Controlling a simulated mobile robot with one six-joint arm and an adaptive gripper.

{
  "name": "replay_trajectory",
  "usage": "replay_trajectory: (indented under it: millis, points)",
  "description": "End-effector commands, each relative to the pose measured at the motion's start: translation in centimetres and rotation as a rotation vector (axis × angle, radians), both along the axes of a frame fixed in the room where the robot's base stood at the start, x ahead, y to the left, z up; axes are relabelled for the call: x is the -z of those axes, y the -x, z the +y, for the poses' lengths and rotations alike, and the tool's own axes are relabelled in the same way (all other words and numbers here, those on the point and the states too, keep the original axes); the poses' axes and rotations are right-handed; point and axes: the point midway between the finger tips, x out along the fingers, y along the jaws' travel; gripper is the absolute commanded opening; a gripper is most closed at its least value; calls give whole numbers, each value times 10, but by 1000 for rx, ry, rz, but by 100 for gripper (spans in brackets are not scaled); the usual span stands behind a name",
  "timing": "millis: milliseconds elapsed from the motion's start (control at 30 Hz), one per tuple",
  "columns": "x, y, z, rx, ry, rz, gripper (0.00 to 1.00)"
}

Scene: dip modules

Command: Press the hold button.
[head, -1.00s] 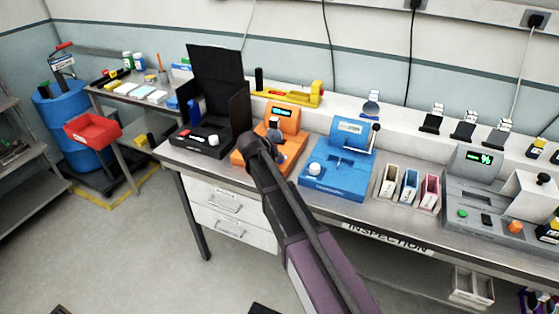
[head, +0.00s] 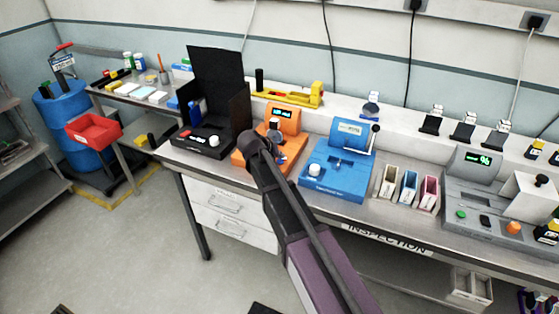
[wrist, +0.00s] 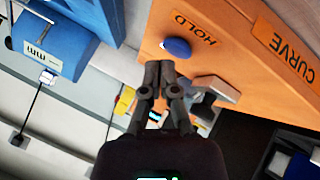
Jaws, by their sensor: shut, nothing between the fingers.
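The hold button is a round blue button (wrist: 176,48) on the orange device, with the word HOLD printed beside it, in the wrist view. My gripper (wrist: 166,68) is shut and empty. Its fingertips appear just below the button in that picture; I cannot tell whether they touch it. In the head view the orange device (head: 286,119) stands on the bench, partly covered by the end of my arm. The hold button and my fingertips cannot be made out there.
A blue device (head: 337,182) with a lever stands right of the orange one. A black open box (head: 218,80) stands to its left. The label CURVE (wrist: 283,40) is on the orange device. Small coloured bins (head: 408,188) and a grey device (head: 470,205) are farther right.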

Motion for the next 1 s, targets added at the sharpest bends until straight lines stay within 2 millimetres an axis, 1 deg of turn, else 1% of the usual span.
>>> replay_trajectory:
  millis: [800, 1000]
  points:
    - [-56, 0, 0, 0, 0, 0, 0]
    - [-60, 0, 0, 0, 0, 0, 0]
